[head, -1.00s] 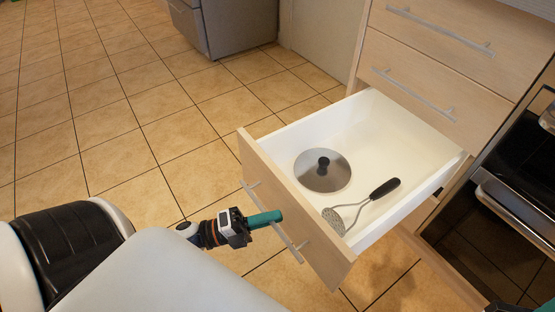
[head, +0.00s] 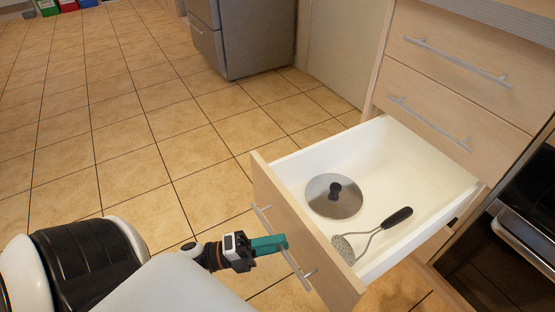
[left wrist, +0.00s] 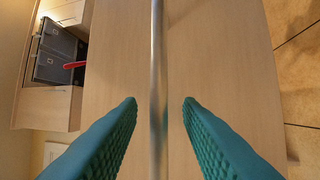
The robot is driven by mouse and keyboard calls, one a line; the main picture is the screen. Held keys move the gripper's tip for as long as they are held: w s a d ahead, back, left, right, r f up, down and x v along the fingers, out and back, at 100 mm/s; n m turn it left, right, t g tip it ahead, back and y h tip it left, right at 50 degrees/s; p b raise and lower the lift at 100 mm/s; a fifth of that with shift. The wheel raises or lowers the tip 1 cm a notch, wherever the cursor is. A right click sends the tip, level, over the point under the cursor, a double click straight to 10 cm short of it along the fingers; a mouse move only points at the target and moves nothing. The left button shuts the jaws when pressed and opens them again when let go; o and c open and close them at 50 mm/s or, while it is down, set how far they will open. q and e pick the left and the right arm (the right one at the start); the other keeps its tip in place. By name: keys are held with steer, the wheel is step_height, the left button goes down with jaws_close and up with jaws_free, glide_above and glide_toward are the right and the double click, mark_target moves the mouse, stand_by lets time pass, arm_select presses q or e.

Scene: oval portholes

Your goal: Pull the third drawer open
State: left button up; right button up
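The drawer below two shut fronts, which I take as the third drawer (head: 290,222), stands far open, with a light wood front and white inside. Its bar handle (head: 272,232) runs along the outer face and also shows in the left wrist view (left wrist: 158,60). My left gripper (head: 284,243) is at this handle. In the left wrist view its teal fingers (left wrist: 160,101) stand open on both sides of the bar, with a gap on each side. My right gripper is out of view.
A pan lid (head: 333,196) with a black knob and a masher-like utensil (head: 372,236) lie in the open drawer. Two shut drawers (head: 450,85) are above it. An oven (head: 525,225) is at right, a grey fridge (head: 245,40) behind.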

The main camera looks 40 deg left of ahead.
arm_select(q)
steer(key=p+v, duration=0.2)
steer(key=v, duration=0.9)
steer(key=shift+s, duration=0.1)
